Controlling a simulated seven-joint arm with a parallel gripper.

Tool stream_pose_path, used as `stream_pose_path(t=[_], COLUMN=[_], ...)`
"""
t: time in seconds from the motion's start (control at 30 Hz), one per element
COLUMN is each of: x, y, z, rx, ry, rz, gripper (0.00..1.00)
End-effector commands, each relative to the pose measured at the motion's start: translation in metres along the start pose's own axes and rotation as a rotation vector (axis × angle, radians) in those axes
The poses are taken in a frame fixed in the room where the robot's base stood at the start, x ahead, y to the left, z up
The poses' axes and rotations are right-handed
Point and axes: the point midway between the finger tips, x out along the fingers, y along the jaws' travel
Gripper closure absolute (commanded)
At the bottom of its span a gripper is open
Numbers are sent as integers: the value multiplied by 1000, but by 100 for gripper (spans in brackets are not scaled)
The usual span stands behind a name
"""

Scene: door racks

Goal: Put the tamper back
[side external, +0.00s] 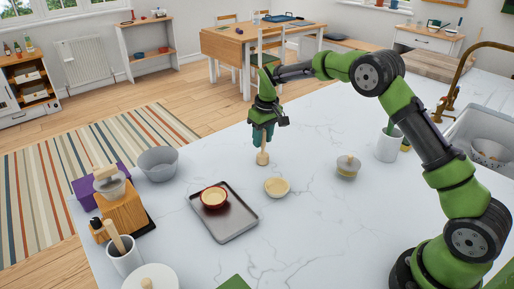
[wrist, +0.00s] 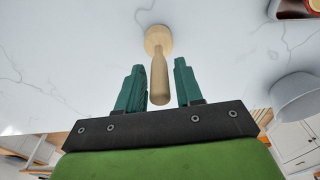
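The wooden tamper (side external: 262,158) stands upright on the white marble counter, with its wide round head down and its handle up. In the wrist view, the tamper (wrist: 158,78) shows its pale handle rising toward me between my fingers. My gripper (side external: 263,131) points down over the tamper from above. In the wrist view, its two green fingers (wrist: 158,87) are apart, one on each side of the handle, with a visible gap on both sides. My gripper is open and holds nothing.
A grey tray (side external: 236,219) with a red-rimmed bowl (side external: 214,197) lies to the front left. A small tan bowl (side external: 277,187), a lidded jar (side external: 347,167) and a grey bowl (side external: 158,163) stand nearby. A wooden grinder (side external: 124,211) and white utensil cup (side external: 126,259) are at left.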

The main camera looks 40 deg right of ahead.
Motion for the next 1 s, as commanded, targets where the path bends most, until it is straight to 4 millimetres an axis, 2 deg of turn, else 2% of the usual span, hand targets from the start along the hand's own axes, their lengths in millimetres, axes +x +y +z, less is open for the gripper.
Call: stream_pose_path(t=[0.3,0.43,0.57,0.8,1.0], x=[-1,-9,-31,-83,-114], y=[0,0,0,0,0], z=[0,-1,-2,-2,-1], rx=[0,-1,-1,-1,-1], ry=[1,4,6,6,3], rz=[0,1,1,1,1], gripper=[55,55,55,55,55])
